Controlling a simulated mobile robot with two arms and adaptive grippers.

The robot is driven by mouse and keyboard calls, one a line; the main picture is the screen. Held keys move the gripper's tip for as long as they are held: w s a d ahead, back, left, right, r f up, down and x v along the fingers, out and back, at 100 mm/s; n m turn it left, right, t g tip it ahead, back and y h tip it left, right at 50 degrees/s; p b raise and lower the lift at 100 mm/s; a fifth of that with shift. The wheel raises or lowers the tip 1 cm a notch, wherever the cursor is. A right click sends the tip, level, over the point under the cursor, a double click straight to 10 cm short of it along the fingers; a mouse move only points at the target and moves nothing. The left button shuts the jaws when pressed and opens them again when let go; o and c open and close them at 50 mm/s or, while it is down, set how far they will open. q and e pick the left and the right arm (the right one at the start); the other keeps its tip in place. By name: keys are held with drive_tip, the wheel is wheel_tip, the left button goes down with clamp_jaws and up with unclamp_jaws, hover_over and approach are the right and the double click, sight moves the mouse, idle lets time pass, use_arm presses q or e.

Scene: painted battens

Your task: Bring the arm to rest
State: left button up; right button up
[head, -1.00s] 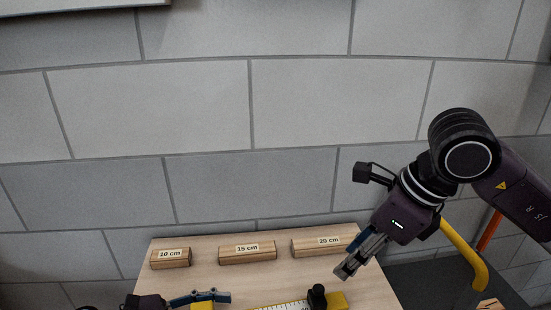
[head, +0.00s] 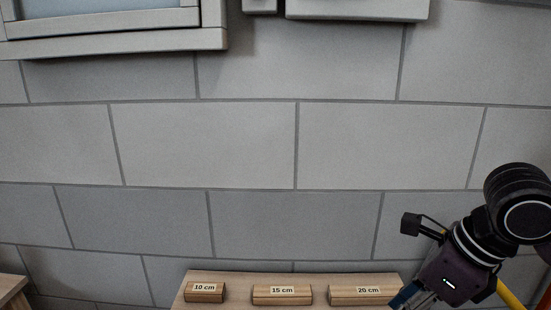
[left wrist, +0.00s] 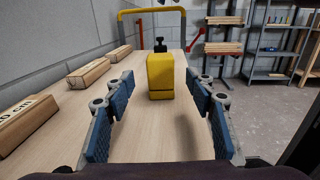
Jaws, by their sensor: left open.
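My left gripper (left wrist: 160,82) is open in the left wrist view, its blue-padded fingers spread wide with nothing between the pads. A yellow block (left wrist: 160,76) stands on the table just ahead of the fingertips; a black knob shows behind it. The left gripper is out of the head view. My right arm's gripper (head: 418,298) is at the lower right of the head view, over the table's right end; its fingers are cut off by the bottom edge, so its opening is hidden.
Wooden blocks marked 10 cm (head: 204,293), 15 cm (head: 282,295) and 20 cm (head: 366,296) sit along the back of the wooden table (head: 236,281), near the grey block wall (head: 200,150). A yellow rail (left wrist: 150,11) and shelves (left wrist: 272,45) stand beyond the table.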

use_arm(q)
drive_tip(key=shift+a, duration=0.45)
